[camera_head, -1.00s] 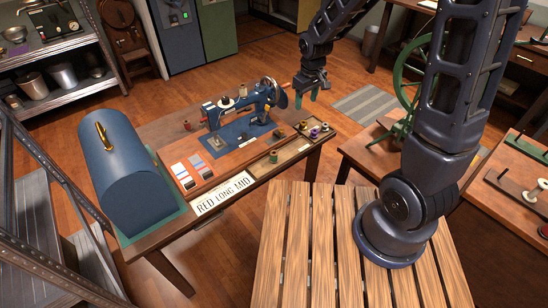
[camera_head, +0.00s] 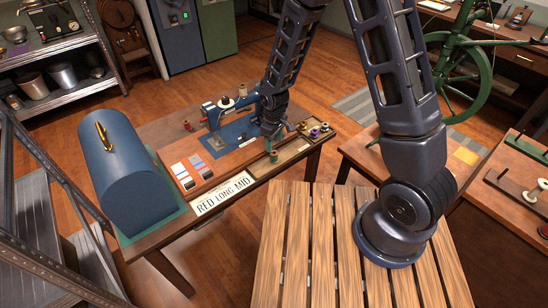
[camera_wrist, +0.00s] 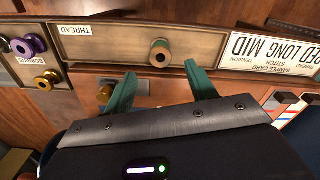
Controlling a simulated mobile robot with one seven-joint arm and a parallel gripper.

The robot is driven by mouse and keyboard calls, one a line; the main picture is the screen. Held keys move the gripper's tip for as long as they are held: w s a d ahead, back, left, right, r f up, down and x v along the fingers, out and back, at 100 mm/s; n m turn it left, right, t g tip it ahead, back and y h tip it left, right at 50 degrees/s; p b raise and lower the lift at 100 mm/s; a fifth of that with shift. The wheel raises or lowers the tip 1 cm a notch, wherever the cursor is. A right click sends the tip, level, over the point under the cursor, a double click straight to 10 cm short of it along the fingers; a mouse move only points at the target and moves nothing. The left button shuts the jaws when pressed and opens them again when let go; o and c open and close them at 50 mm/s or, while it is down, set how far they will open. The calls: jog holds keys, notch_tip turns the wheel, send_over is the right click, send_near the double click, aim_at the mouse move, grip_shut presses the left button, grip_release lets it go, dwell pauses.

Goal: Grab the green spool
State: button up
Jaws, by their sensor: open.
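The green spool (camera_head: 273,156) stands in the thread tray (camera_head: 254,168) at the front of the sewing table. In the wrist view the spool (camera_wrist: 160,53) shows its pale wooden end with a dark hole, with green around it. My gripper (camera_head: 270,138) is over the table, just behind and above the spool in the head view. In the wrist view its two green fingers (camera_wrist: 161,80) are spread wide and empty. The spool appears between and beyond their tips, with no contact visible.
A blue sewing machine (camera_head: 221,112) stands close behind and left of my gripper. Bobbins, one purple (camera_wrist: 38,43), sit in the neighbouring compartment (camera_wrist: 12,72). A "RED LONG MID" card (camera_head: 222,194) lies left of the tray. A blue domed cover (camera_head: 124,160) stands at far left.

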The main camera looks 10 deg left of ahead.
jog(key=shift+f, duration=3.7)
jog(key=c, duration=1)
